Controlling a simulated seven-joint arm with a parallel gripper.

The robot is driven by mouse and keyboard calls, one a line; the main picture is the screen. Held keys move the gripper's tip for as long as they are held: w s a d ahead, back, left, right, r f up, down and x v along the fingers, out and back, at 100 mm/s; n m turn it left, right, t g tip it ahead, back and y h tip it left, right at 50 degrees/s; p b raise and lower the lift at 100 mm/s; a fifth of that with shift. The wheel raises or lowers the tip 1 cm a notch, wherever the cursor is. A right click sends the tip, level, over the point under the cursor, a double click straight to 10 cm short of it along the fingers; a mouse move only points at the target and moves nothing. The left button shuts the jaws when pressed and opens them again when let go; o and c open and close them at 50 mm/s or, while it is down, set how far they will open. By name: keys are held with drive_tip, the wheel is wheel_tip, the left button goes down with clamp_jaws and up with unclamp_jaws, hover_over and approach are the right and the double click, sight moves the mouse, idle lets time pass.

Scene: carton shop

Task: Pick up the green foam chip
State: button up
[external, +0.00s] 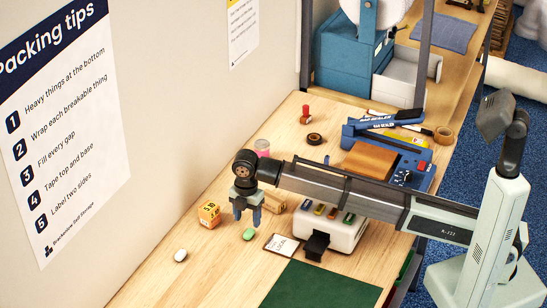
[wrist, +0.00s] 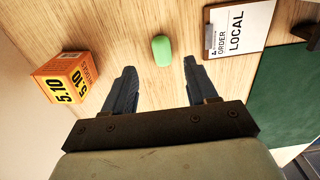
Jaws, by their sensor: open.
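The green foam chip (external: 249,234) lies on the wooden table, just below and right of my gripper in the external view. In the wrist view the chip (wrist: 162,50) is a rounded green piece on bare wood, beyond the fingertips and between their lines. My gripper (external: 246,218) points down above the table, open and empty. Its two dark fingers show apart in the wrist view (wrist: 160,65). The chip is not between the fingers in that view. I cannot tell the exact height of the fingertips above the table.
An orange box (external: 209,215) stands left of my gripper. A clipboard (external: 282,245) lies right of the chip, and a green mat (external: 320,288) lies in front. A white foam piece (external: 180,255) lies at left. A white dispenser (external: 330,228) stands behind the clipboard. Wood around the chip is clear.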

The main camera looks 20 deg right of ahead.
sight(248, 232)
drive_tip(key=shift+d+f, duration=0.15)
drive_tip(key=shift+f, duration=1.15)
drive_tip(key=shift+d+f, duration=0.1)
drive_tip(key=shift+f, duration=1.2)
clamp_jaws()
drive_tip(key=shift+r, duration=0.15)
